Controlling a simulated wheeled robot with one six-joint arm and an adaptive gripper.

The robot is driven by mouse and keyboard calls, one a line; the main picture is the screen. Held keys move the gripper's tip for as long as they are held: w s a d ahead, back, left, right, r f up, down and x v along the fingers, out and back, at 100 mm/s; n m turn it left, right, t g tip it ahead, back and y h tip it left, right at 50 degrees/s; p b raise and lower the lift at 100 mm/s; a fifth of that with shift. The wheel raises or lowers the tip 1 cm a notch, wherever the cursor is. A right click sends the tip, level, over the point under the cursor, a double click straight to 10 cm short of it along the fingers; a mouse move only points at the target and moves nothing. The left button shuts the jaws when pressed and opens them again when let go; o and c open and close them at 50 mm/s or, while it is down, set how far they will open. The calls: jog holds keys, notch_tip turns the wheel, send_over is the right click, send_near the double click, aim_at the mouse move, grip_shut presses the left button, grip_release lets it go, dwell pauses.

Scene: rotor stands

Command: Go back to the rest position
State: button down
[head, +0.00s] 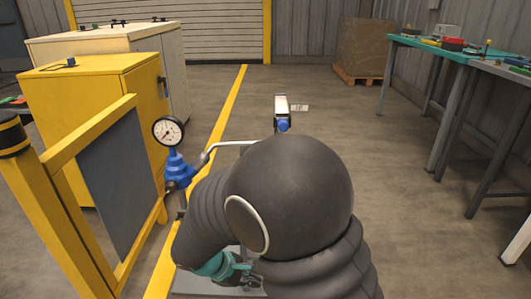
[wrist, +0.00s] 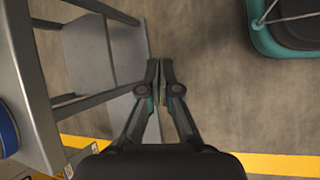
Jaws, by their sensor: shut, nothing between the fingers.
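My gripper (wrist: 160,72) points down over the floor in the wrist view. Its two fingers are together at the tips and hold nothing.
A pressure gauge (head: 168,131) on a blue fitting (head: 178,167) stands left of my arm, by a yellow-framed panel (head: 118,168). Yellow (head: 98,93) and white (head: 160,49) cabinets are behind. A grey metal frame (wrist: 40,95) is left of the fingers. A workbench (head: 430,46) stands right; floor between is clear.

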jog(key=s+d+r+m+t+y, duration=0.1)
jog(key=s+d+r+m+y, duration=0.1)
jog(key=s+d+r+m, duration=0.2)
jog(key=s+d+r+m+t+y, duration=0.1)
jog(key=s+d+r+m+y, duration=0.1)
jog(key=s+d+r+m, duration=0.3)
jog(key=s+d+r+m+y+p, duration=0.1)
jog(key=s+d+r+m, duration=0.3)
jog(key=d+r, duration=0.6)
notch_tip(320, 180, up, 3)
jog(key=m+y, duration=0.1)
jog(key=m, duration=0.1)
jog(key=shift+s+d+r+m+t+y, duration=0.2)
jog(key=shift+m+t+y, duration=0.1)
jog(key=shift+t, duration=0.1)
dwell(0.9)
